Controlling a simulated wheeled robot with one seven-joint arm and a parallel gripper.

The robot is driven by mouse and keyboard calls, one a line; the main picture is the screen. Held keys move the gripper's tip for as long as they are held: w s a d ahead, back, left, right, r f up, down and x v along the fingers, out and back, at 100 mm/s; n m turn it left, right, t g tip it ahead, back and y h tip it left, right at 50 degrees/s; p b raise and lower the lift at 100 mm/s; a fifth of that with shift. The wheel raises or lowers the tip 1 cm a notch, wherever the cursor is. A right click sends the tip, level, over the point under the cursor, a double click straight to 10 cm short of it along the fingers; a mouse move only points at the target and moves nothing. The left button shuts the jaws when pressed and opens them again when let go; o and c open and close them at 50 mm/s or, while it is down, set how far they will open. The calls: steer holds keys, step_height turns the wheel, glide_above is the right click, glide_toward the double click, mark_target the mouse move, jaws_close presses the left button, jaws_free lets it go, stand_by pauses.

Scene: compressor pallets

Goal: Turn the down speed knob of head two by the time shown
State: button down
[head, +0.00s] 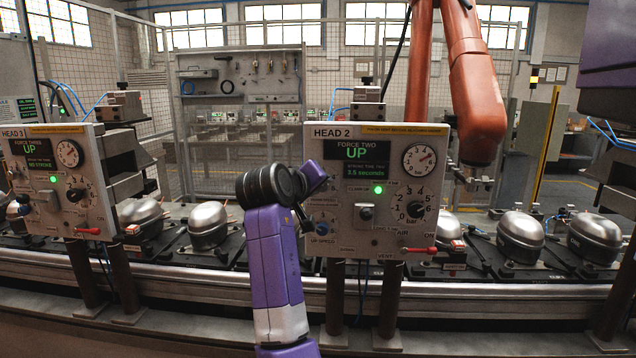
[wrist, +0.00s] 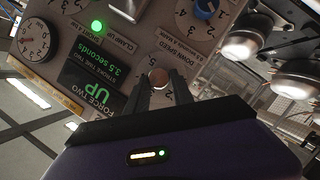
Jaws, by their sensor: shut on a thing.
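The head 2 panel (head: 345,242) stands at the centre right, its screen (head: 357,160) reading FORCE TWO, UP and a stroke time two of 3.5 seconds. The screen also shows upside down in the wrist view (wrist: 90,77). The down speed knob (wrist: 159,76) is a small brownish round knob beside the DOWN SPEED lettering. My gripper (wrist: 160,82) is shut on it, a dark finger on either side. My purple arm hides this knob in the head view.
The panel also carries a lit green lamp (head: 378,190), a clamp switch (head: 366,212), a gauge (head: 420,159), a bar dial (head: 416,209) and a red air lever (head: 418,250). Head 3 panel (head: 60,185) is at left. Compressors (head: 208,225) line the conveyor (head: 180,266). An orange arm (head: 470,90) hangs behind.

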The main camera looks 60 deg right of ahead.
steer(key=m+t+y, duration=0.1)
steer(key=m+t, duration=0.1)
steer(key=m, duration=0.1)
steer(key=s+m+t+y+b, duration=0.1)
steer(key=m+t, duration=0.1)
steer(key=m, duration=0.2)
steer(key=m+t+y+b, duration=0.1)
steer(key=m+t, duration=0.2)
steer(key=m, duration=0.1)
steer(key=shift+s+d+f, duration=0.2)
steer(key=shift+d+f, duration=0.05)
steer(key=shift+d, duration=0.05)
steer(key=shift+s+m+t+b, duration=0.1)
steer(key=shift+m+t+b, duration=0.8)
steer(key=shift+m+b, duration=0.6)
steer(key=shift+m, duration=0.3)
steer(key=c, duration=1.1)
jaws_free()
steer(key=shift+r, duration=0.1)
